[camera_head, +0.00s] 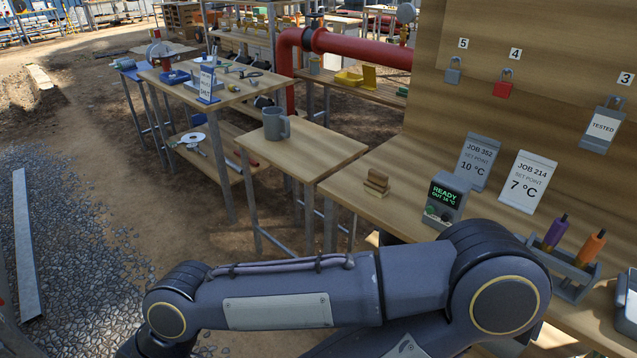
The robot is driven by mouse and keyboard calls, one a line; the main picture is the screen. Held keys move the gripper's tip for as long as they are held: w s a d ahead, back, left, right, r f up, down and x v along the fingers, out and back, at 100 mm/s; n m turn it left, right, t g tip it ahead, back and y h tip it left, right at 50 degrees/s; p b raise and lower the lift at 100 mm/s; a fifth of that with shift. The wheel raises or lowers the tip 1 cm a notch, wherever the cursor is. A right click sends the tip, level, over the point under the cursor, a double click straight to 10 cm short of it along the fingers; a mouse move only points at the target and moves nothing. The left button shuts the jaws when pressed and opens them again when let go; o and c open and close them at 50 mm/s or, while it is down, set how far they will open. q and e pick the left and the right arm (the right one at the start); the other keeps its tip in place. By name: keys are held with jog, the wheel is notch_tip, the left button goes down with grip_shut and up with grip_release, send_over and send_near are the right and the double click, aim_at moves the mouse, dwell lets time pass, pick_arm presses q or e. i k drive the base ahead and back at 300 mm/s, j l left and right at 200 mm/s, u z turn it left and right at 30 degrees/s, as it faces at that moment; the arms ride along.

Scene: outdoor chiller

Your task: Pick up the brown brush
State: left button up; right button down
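A small brown wooden object (377,182) stands on the right-hand wooden workbench, just left of the grey READY display box. It looks like stacked brown blocks and may be the brown brush; bristles cannot be made out. One of my arms crosses the lower part of the view in front of the bench, and its far end drops out at the lower left. Neither gripper shows, so what they hold is hidden.
The display box (446,198) and two job signs, JOB 352 (478,162) and JOB 214 (527,181), stand on the bench. A rack (566,270) holds purple and orange tools. A grey mug (276,124) stands on a small table. Padlocks hang on the board.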

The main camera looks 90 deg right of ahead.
aim_at(376, 183)
jog(key=j+z, duration=0.15)
jog(key=z, duration=3.15)
jog(key=i+j+z, duration=0.1)
jog(key=i+z, duration=0.25)
jog(key=i, duration=1.25)
